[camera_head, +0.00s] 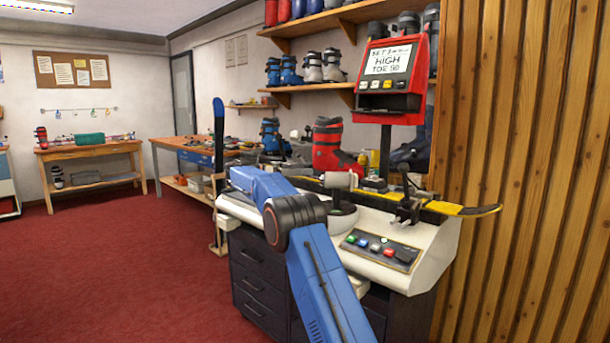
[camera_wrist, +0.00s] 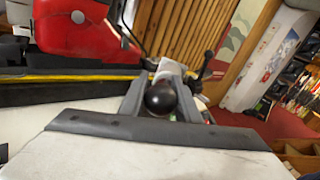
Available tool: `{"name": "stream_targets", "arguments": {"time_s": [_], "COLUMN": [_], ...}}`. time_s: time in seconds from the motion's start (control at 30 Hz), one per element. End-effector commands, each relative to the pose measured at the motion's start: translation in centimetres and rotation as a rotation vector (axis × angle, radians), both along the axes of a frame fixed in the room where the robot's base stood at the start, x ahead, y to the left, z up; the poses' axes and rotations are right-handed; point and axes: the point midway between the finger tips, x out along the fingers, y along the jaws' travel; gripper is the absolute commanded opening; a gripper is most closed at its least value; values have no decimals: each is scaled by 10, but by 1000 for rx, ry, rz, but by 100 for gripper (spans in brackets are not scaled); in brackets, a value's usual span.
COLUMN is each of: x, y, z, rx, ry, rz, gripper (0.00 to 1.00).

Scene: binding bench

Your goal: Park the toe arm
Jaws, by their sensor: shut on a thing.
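In the wrist view my gripper (camera_wrist: 160,101) has its two grey fingers on either side of a round black knob (camera_wrist: 161,99), shut on it. I take the knob to be the toe arm's handle; what it is fixed to is hidden behind it. A pale cylinder (camera_wrist: 170,68) shows just beyond the knob. In the head view a grey cylinder (camera_head: 340,180) stands on a dark post over the white bench. My blue arm reaches across the bench's left front there, and the gripper and knob cannot be made out.
A red ski boot (camera_head: 328,145) stands behind, near a ski with a yellow end (camera_head: 465,210). A black clamp with a lever (camera_head: 408,205) is at right. A red display (camera_head: 390,65) reads "HIGH" and a TOE line. A button panel (camera_head: 380,248) sits at front. Red floor is clear left.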

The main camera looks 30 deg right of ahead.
Motion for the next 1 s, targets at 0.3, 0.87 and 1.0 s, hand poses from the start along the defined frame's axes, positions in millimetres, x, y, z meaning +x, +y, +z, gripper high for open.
{"name": "stream_targets", "arguments": {"time_s": [0.3,0.87,1.0], "x": [6,6,6], "y": [-1,-1,-1], "z": [0,1,0], "rx": [0,0,0], "ry": [0,-1,0], "rz": [-29,-30,-31], "gripper": [0,47,47]}}
